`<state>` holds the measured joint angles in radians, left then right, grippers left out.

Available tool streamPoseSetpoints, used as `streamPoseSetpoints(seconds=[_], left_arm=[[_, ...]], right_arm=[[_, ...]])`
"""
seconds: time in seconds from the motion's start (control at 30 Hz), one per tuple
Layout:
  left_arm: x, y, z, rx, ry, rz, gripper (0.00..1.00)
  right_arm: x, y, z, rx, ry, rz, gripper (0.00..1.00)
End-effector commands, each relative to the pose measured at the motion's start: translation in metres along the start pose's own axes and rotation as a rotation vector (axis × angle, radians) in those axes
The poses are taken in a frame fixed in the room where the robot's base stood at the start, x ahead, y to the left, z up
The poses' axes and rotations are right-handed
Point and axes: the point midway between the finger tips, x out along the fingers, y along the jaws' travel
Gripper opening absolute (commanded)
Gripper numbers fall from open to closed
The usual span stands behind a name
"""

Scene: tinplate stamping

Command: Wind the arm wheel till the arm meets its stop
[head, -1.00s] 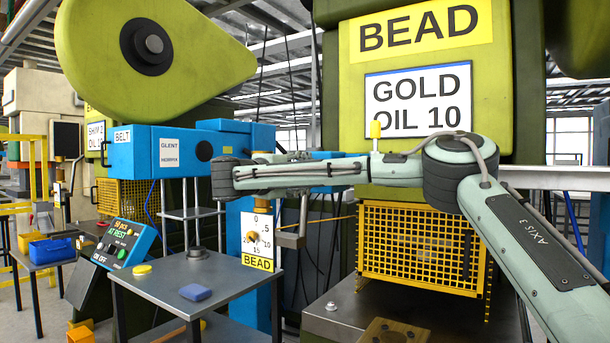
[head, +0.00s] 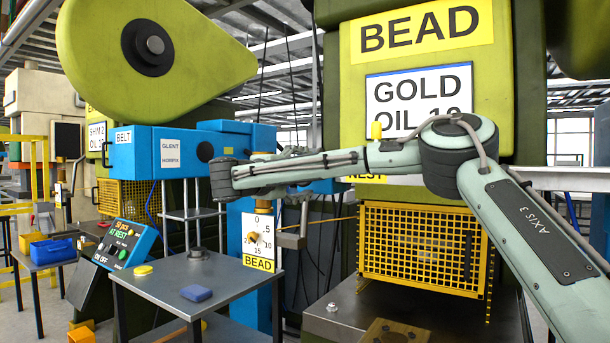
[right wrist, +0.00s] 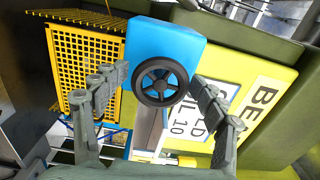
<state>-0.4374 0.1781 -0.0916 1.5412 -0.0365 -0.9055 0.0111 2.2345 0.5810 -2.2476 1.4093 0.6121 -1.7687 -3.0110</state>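The dark spoked wheel (right wrist: 162,83) shows face-on in the right wrist view, in front of the end of a blue housing (right wrist: 178,42). My right gripper (right wrist: 160,78) is open, one finger on each side of the wheel; I cannot tell whether they touch its rim. In the head view my right arm reaches across from the right, and I cannot make out the wheel behind it. A white dial plate (head: 250,222) with a brass centre, marked BEAD below, hangs just under the wrist. My left gripper is not in view.
A grey table (head: 160,275) holds a blue block (head: 196,293) and a yellow disc (head: 143,270). A control panel (head: 125,242) reads AT REST. A yellow mesh guard (head: 415,245) stands below my right forearm, before the green press marked BEAD.

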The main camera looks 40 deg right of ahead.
Motion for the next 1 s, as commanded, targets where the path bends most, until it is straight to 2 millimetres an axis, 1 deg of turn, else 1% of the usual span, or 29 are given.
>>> streamPoseSetpoints(seconds=[0.2, 0.27, 0.33, 0.47, 0.7, 0.8, 0.9, 1.0], left_arm=[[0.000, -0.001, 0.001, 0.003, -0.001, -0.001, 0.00], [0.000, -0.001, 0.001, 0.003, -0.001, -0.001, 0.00], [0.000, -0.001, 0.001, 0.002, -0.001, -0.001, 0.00], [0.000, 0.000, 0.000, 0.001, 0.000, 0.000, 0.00], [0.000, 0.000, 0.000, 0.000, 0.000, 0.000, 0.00], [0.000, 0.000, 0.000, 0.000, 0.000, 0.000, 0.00], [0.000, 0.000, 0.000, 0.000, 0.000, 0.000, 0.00], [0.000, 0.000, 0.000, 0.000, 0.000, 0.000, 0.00]], right_arm=[[0.000, 0.000, -0.001, 0.001, 0.002, 0.001, 0.71], [-0.003, 0.000, 0.000, 0.001, 0.001, 0.001, 0.71], [-0.010, 0.000, 0.000, 0.001, 0.000, 0.001, 0.71], [-0.033, 0.001, 0.001, 0.000, -0.003, 0.001, 0.71], [-0.085, 0.001, 0.001, -0.001, -0.003, 0.000, 0.71], [-0.101, -0.001, 0.001, 0.000, -0.002, -0.001, 0.71], [-0.113, -0.001, 0.001, 0.000, -0.003, -0.003, 0.71], [-0.118, -0.001, 0.000, 0.001, 0.000, -0.002, 0.71]])
